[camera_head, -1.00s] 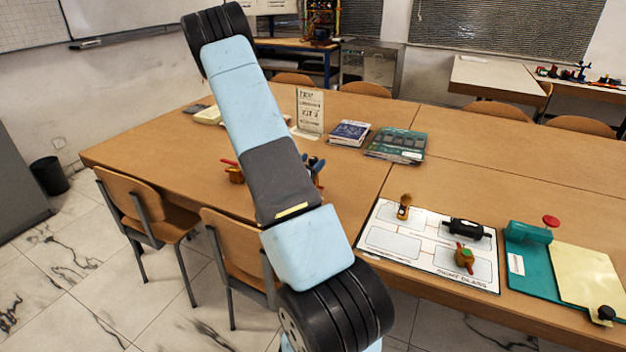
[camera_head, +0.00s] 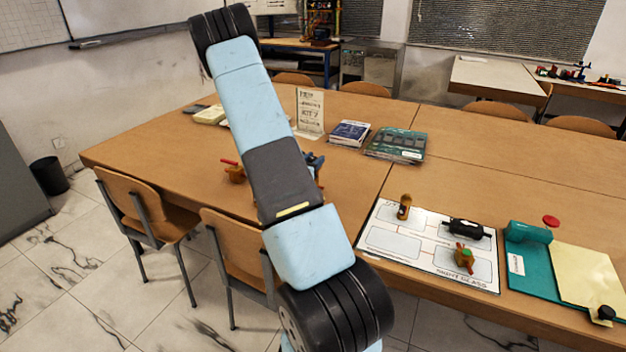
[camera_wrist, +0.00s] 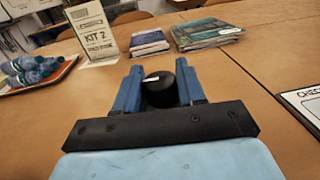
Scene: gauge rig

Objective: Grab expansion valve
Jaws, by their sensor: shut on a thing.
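In the wrist view, my gripper (camera_wrist: 160,92) has its two blue fingers on either side of a dark, round-topped part (camera_wrist: 160,90) and is shut on it. The part has a small pale mark on top. I cannot tell from its look whether it is the expansion valve; its lower side is hidden by my gripper. In the head view, my arm covers most of the gripper, and only a bit of blue finger (camera_head: 316,162) shows beside it.
A KIT 2 sign (camera_wrist: 96,32), books (camera_wrist: 149,42) and a tray of blue-green items (camera_wrist: 14,88) are near.

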